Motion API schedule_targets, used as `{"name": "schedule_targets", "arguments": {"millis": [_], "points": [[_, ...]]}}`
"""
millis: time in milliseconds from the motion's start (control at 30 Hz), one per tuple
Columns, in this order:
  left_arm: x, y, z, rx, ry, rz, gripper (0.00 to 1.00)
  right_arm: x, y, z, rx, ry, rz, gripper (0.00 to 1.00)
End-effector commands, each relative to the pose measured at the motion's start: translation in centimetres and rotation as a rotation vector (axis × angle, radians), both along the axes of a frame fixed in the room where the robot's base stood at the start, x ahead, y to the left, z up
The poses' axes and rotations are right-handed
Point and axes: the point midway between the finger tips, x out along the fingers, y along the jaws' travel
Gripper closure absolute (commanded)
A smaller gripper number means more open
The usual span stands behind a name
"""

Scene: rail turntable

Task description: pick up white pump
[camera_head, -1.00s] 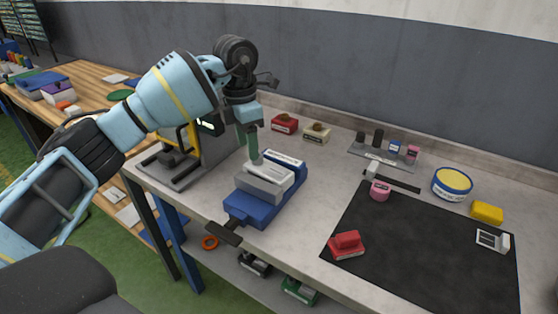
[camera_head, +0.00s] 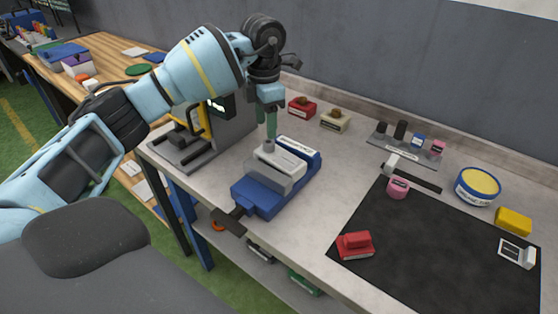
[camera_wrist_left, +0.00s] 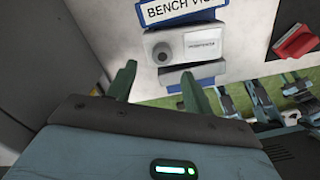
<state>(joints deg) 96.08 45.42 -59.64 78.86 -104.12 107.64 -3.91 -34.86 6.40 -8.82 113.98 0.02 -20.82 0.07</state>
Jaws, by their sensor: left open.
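The white pump (camera_head: 284,158) is a pale block with a round port, sitting in the jaws of the blue bench vise (camera_head: 262,198). In the left wrist view the pump (camera_wrist_left: 205,42) lies beyond my fingertips, between the vise's grey jaws. My left gripper (camera_head: 269,140) points down over the pump's back-left end. It is open and empty, and its two green fingers (camera_wrist_left: 157,78) stand apart in the wrist view. The exact height gap to the pump is hard to tell. My right gripper is out of view.
A grey and yellow press (camera_head: 185,140) stands left of the vise. A red box (camera_head: 302,106) and a cream box (camera_head: 335,121) sit behind it. A black mat (camera_head: 430,255) with a red part (camera_head: 355,245) lies right. Bare bench separates vise and mat.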

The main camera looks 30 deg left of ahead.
Motion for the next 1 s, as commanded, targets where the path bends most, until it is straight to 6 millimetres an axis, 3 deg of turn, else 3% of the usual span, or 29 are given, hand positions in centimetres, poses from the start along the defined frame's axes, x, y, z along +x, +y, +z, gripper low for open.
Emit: {"name": "schedule_targets", "arguments": {"millis": [333,667,1000], "points": [[0.1,-0.4,-4.4,0.0,0.002,0.0,0.48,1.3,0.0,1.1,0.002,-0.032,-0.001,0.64],[0.1,-0.4,-4.9,0.001,0.001,0.0,0.5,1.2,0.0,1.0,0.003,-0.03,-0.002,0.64],[0.1,-0.4,-4.9,0.001,0.001,0.0,0.94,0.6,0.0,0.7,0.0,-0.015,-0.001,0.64]]}}
